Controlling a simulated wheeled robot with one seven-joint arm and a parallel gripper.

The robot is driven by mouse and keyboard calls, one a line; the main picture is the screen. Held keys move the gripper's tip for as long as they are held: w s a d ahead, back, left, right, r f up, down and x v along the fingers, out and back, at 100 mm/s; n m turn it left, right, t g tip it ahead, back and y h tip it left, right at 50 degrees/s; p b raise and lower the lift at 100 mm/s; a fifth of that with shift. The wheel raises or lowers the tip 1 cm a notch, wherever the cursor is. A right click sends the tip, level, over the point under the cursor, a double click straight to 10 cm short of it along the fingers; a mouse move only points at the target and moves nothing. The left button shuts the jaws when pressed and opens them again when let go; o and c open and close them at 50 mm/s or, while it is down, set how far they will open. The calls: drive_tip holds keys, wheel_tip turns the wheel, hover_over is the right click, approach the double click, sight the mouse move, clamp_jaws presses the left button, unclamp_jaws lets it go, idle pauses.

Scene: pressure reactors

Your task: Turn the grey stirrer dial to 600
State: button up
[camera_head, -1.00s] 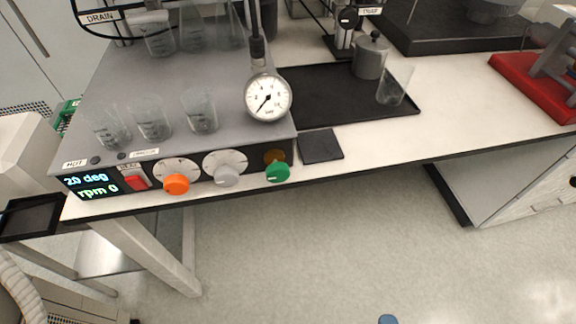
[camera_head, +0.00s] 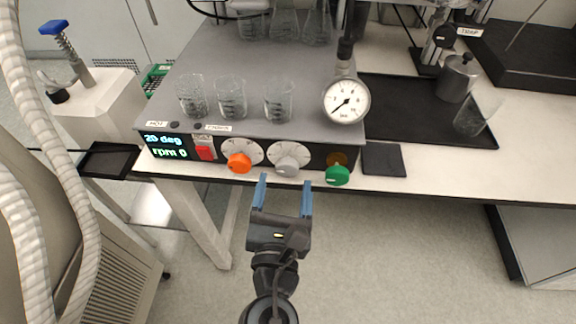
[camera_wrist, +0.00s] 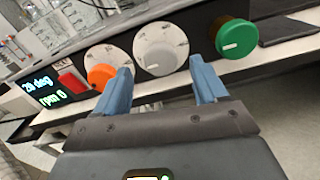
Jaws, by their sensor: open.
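The grey stirrer dial (camera_head: 288,166) is on the front panel of the grey reactor unit, between an orange dial (camera_head: 239,163) and a green knob (camera_head: 337,175). In the wrist view the grey dial (camera_wrist: 160,58) has a white scale plate behind it. The display (camera_head: 166,147) reads 20 deg and rpm 0. My gripper (camera_head: 284,187) is open and empty, with blue fingers pointing at the panel. The grey dial lies ahead of the gap between the fingers (camera_wrist: 160,85), apart from them.
A red switch (camera_head: 204,149) is left of the orange dial. Glass beakers (camera_head: 231,97) and a pressure gauge (camera_head: 346,100) stand above the panel. A black pad (camera_head: 383,160) lies right of the unit. The floor in front of the bench is clear.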

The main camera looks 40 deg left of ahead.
sight(287, 171)
drive_tip(key=x, duration=0.5)
drive_tip(key=shift+d, duration=0.1)
drive_tip(key=c, duration=1)
